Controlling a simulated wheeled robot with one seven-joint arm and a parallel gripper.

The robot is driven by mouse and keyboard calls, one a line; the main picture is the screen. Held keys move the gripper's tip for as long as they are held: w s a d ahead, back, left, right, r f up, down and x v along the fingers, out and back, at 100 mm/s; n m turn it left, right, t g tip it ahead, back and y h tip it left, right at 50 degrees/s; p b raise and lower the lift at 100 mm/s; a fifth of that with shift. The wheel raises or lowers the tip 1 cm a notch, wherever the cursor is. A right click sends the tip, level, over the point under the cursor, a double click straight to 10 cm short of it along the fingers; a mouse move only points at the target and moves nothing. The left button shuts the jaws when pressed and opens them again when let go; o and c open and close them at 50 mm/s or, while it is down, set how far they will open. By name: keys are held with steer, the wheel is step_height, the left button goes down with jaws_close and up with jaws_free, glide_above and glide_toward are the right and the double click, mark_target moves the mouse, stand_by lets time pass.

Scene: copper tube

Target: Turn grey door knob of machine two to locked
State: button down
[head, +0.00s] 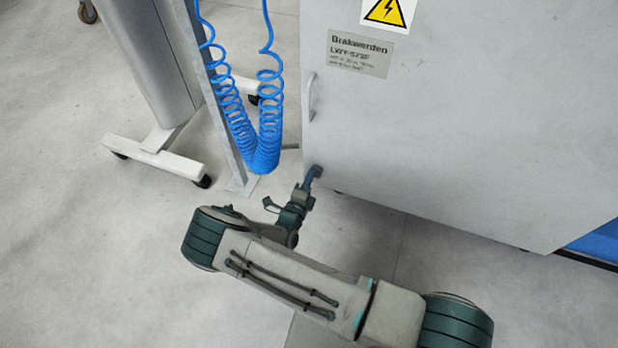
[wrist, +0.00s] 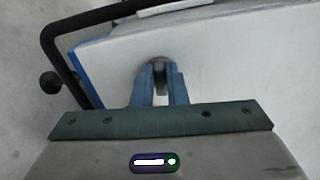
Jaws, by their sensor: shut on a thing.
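The grey door knob (wrist: 160,75) shows in the wrist view between the tips of my gripper (wrist: 158,88). My gripper's two blue fingers are shut on the knob, one on each side of it. In the head view my gripper (head: 314,172) is at the lower left corner of the grey machine door (head: 470,110). The knob is hidden there behind the fingers, so its turn angle cannot be told. The door looks flush in the head view.
A door handle (head: 311,97) sits above the gripper. A coiled blue hose (head: 266,140) hangs by a metal post (head: 215,95) to the left. A wheeled white stand (head: 155,150) is further left. The floor (head: 100,260) at lower left is clear.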

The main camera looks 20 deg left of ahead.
steer(key=shift+n, duration=0.6)
steer(key=shift+f, duration=0.1)
steer(key=c, duration=1.4)
jaws_free()
steer(key=shift+c, duration=0.2)
steer(key=s+a+p, duration=0.1)
steer(key=s+p, duration=0.1)
steer(key=s, duration=1.1)
steer(key=shift+s+p, duration=0.35)
steer(key=shift+s, duration=0.05)
